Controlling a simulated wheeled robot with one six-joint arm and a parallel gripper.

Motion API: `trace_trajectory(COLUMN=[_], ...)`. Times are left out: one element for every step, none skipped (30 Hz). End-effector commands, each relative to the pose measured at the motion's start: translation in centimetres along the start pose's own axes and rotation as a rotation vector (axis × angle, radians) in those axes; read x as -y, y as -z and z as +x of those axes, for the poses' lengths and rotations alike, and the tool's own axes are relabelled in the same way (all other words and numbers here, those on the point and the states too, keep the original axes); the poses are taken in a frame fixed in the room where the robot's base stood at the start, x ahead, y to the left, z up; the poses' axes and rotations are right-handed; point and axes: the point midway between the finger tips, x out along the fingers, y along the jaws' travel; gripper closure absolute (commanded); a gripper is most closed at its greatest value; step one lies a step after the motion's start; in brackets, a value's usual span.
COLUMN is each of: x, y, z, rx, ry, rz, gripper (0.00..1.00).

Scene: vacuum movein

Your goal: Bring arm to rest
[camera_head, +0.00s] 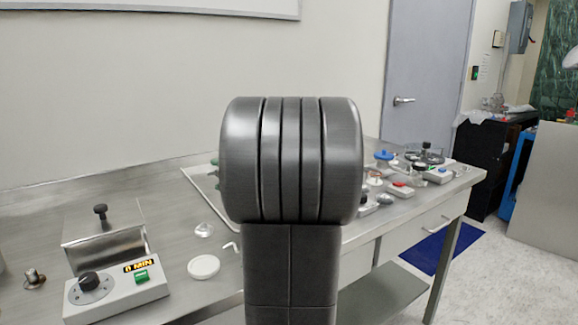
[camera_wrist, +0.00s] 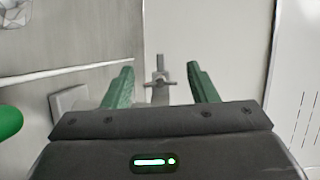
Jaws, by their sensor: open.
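In the wrist view, my gripper (camera_wrist: 161,78) shows two green fingers held apart, with nothing gripped between them. A grey metal fitting with a crosspiece (camera_wrist: 160,78) appears between and beyond the fingers. I cannot tell how far away it is. In the head view, my dark grey arm link (camera_head: 290,160) stands upright in the middle and hides part of the bench. I cannot make out my gripper for sure in the head view.
A steel bench (camera_head: 400,212) runs across the head view. On it are a control box with a dial (camera_head: 115,285), a white round lid (camera_head: 203,267) and several small parts at right. A grey door (camera_head: 425,75) is behind. Open floor (camera_head: 500,280) shows at right.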

Motion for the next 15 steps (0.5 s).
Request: trace_trajectory(x=[0.0, 0.0, 0.0, 0.0, 0.0, 0.0, 0.0, 0.0, 0.0, 0.0, 0.1, 0.1, 0.1, 0.0, 0.0], y=[0.0, 0.0, 0.0, 0.0, 0.1, 0.1, 0.1, 0.1, 0.1, 0.1, 0.1, 0.1, 0.1, 0.1, 0.1], z=[0.0, 0.0, -0.1, -0.2, -0.4, -0.7, -1.0, -1.3, -1.9, -2.4, -2.9, -3.6, -4.2, -4.7, -5.5], rx=[0.0, 0.0, -0.001, -0.001, -0.001, -0.002, -0.002, -0.001, -0.003, -0.004, -0.003, -0.005, -0.004, -0.004, -0.005], ry=[0.0, 0.0, 0.0, 0.0, 0.0, 0.001, 0.001, 0.001, 0.001, 0.0, 0.001, 0.001, 0.001, 0.001, 0.001], rz=[0.0, 0.0, 0.0, 0.001, 0.001, 0.002, 0.003, 0.003, 0.003, 0.003, 0.003, 0.003, 0.003, 0.003, 0.003], gripper=[0.47, 0.47, 0.47, 0.47, 0.47, 0.47, 0.47, 0.47, 0.47, 0.47, 0.47, 0.47, 0.47, 0.47, 0.47])
